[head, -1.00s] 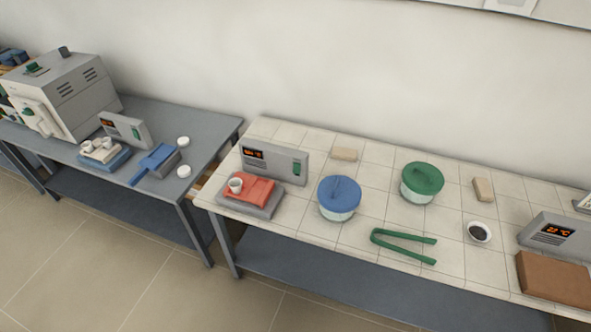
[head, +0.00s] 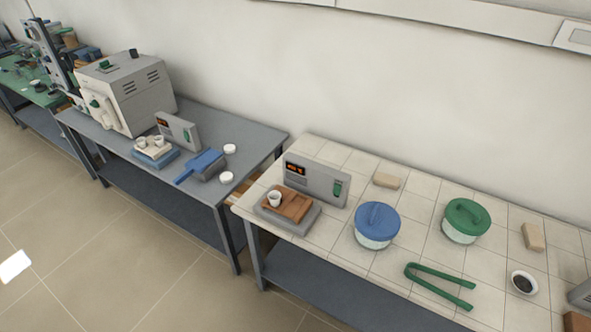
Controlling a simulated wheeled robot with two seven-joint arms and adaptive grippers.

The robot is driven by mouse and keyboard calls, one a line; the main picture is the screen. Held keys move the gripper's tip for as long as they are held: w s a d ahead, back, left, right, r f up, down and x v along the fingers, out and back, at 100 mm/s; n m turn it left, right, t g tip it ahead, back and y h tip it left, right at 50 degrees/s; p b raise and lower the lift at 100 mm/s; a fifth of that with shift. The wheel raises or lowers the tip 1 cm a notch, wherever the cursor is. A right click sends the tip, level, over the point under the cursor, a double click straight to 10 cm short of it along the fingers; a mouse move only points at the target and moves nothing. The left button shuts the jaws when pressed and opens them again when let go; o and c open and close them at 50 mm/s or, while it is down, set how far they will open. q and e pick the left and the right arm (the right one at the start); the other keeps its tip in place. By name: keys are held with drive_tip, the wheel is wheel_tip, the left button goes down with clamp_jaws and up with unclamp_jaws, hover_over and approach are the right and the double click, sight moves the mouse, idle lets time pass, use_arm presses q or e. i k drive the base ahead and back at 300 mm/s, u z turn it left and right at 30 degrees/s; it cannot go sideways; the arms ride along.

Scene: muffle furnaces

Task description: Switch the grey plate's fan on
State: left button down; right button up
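The grey plate (head: 301,229) sits on the tiled table at its left end. A brown slab (head: 294,207) lies on it, with a white crucible (head: 274,199) on the slab's left part. Behind the plate stands a grey control box (head: 318,178) with a lit orange display (head: 295,169) and a green switch (head: 338,188) at its right end. The switch is too small to tell its position. Neither of my grippers is in view.
A blue-lidded jar (head: 377,224), a green-lidded jar (head: 466,220) and green tongs (head: 440,285) stand or lie further right. The grey table (head: 244,137) at left bears a furnace (head: 124,95), a blue plate (head: 157,161) and another control box (head: 179,130). Floor in front is clear.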

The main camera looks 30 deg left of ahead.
sight(337, 190)
drive_tip(key=k, duration=1.35)
drive_tip(key=u, duration=0.45)
drive_tip(key=i, duration=1.4)
drive_tip(key=z, duration=0.5)
drive_tip(key=i, duration=0.55)
drive_tip(key=z, duration=0.4)
